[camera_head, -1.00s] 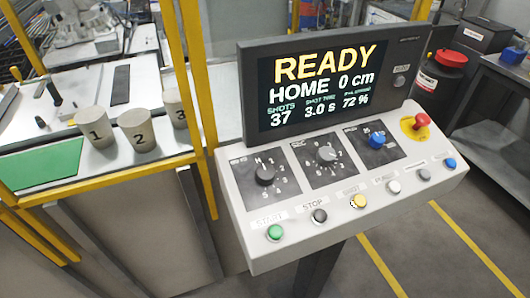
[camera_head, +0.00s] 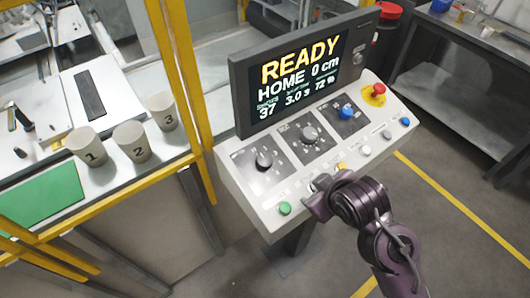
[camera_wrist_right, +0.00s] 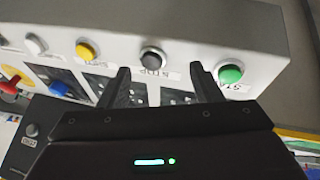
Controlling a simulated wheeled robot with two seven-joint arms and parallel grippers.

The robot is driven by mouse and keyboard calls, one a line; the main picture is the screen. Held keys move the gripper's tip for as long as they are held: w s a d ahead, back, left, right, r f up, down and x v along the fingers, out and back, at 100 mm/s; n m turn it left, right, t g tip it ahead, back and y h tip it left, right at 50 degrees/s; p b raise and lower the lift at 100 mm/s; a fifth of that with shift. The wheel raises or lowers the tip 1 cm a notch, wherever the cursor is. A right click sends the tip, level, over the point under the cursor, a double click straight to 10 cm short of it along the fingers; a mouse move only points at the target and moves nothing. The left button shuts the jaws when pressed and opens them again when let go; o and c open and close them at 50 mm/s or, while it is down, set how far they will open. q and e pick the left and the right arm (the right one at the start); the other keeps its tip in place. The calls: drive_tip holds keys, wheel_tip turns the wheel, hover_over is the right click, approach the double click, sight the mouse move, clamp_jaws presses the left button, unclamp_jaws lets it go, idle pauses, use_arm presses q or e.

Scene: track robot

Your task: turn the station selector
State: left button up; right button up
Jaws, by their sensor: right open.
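The control panel (camera_head: 235,185) has a left black dial (camera_head: 264,160), a middle grey dial (camera_head: 309,134) and a blue knob (camera_head: 346,112). Their small labels are too blurred to tell which is the station selector. My right gripper (camera_head: 316,190) is at the panel's front edge, below the left and middle dials, and hides the stop button in the head view. In the right wrist view my right gripper (camera_wrist_right: 165,80) is open, with the black stop button (camera_wrist_right: 153,58) showing between its fingers. My left gripper is not in view.
A screen (camera_head: 300,75) reading READY stands behind the dials. A green button (camera_head: 285,208), a yellow button (camera_head: 341,168) and a red emergency knob (camera_head: 377,91) are on the panel. Numbered cups (camera_head: 131,141) stand left, beyond a yellow frame (camera_head: 183,70).

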drive_tip(key=w+a+r+n+t+y, duration=0.1)
drive_tip(key=w+a+r+n, duration=0.3)
drive_tip(key=a, duration=0.1)
drive_tip(key=shift+w+n+t+y, duration=0.15)
drive_tip(key=shift+n+t+y, duration=0.25)
drive_tip(key=a+r+n+g+y, duration=0.1)
drive_tip(key=a+r+n+y, duration=0.25)
drive_tip(key=a+n, duration=0.65)
drive_tip(key=a+r+n+g+y, duration=0.1)
drive_tip(key=a+r+n+y, duration=0.45)
drive_tip(key=n, duration=0.85)
drive_tip(key=n+g+h, duration=0.4)
drive_tip(key=n+h, duration=0.4)
drive_tip(key=n, duration=0.5)
approach(266, 159)
drive_tip(key=f, duration=0.1)
drive_tip(key=shift+h, duration=0.3)
drive_tip(key=x, duration=0.7)
drive_tip(key=shift+w+a+f+p, duration=0.1)
drive_tip(key=shift+a+f+p, duration=0.1)
drive_tip(key=shift+a+p, duration=0.25)
drive_tip(key=shift+a, duration=0.1)
drive_tip(key=shift+c, duration=0.3)
